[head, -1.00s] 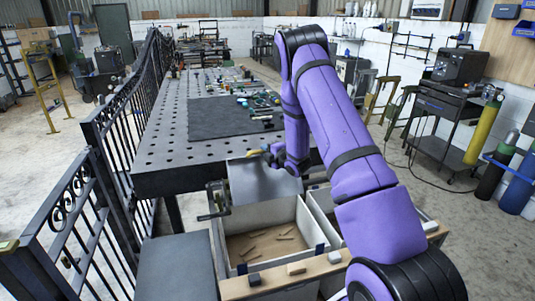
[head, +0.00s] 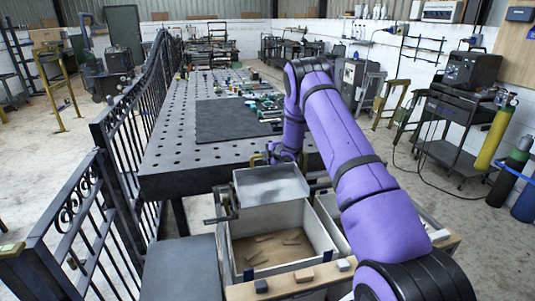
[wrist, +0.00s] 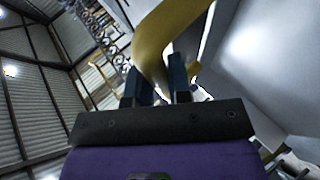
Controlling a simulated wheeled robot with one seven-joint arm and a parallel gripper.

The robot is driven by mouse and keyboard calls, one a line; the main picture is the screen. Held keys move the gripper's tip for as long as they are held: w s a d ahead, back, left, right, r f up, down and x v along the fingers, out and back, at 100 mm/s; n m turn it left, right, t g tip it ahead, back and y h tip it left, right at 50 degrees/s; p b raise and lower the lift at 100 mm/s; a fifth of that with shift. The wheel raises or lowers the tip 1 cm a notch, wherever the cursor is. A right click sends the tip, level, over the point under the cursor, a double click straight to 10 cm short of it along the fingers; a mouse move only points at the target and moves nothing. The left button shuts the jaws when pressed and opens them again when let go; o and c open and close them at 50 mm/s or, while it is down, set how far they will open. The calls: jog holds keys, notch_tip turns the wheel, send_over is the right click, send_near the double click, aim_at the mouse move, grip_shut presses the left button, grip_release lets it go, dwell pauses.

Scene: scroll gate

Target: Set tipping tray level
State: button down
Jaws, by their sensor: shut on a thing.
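The tipping tray (head: 270,187) is a grey metal pan mounted above the left bin of a white two-part box. Its inner face and raised rim show, and it looks close to level; any small tilt is hard to tell. A yellow handle (head: 255,159) shows at its far side, by my gripper (head: 272,154), whose fingers are mostly hidden in the head view. In the wrist view, my gripper (wrist: 157,88) has its dark fingers shut on the curved yellow handle (wrist: 163,35). The grey tray surface (wrist: 265,65) fills the right side there.
The open left bin (head: 275,248) holds several small wooden pieces. A wooden rail (head: 290,283) with small blocks runs along its front. A perforated steel table (head: 175,165) stands behind, and a black scroll gate (head: 95,200) at left. A grey slab (head: 180,268) lies beside the bin.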

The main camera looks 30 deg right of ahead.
jog(key=shift+w+d+f, duration=0.2)
jog(key=shift+w+f, duration=0.55)
jog(key=shift+f, duration=0.35)
jog(key=c, duration=1.1)
grip_release()
jog(key=shift+w+f, duration=0.1)
jog(key=shift+w, duration=0.05)
jog(key=shift+o, duration=0.2)
jog(key=r, duration=0.3)
jog(key=shift+s+a+r, duration=0.1)
jog(key=shift+s+r, duration=0.25)
jog(key=shift+s, duration=0.05)
jog(key=s+a+r, duration=0.1)
jog(key=s+a, duration=0.3)
jog(key=s, duration=1)
jog(key=shift+s+a+r, duration=0.15)
jog(key=shift+s, duration=0.15)
